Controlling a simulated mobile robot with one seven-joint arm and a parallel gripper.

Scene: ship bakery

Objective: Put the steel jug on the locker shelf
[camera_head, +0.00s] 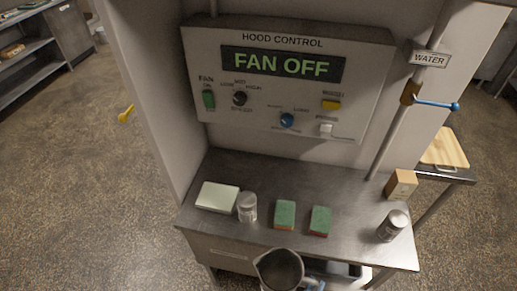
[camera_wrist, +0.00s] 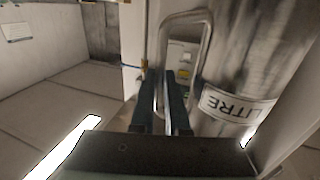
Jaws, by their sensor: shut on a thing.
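The steel jug (camera_head: 280,268) is at the bottom middle of the head view, its open top showing a dark inside. In the wrist view its shiny body (camera_wrist: 245,65) fills the right side, with a pale band lettered LITRE. Its looped handle runs down between the dark fingers of my gripper (camera_wrist: 163,97), which is shut on it. In the head view the jug is in front of the counter's front edge. No locker shelf can be clearly made out in either view.
A steel counter (camera_head: 262,180) holds a pale box (camera_head: 217,196), a glass jar (camera_head: 247,207), two green-topped sponges (camera_head: 285,214), a can (camera_head: 393,225) and a small carton (camera_head: 401,184). A pipe with a blue-handled valve (camera_head: 435,104) rises at right.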

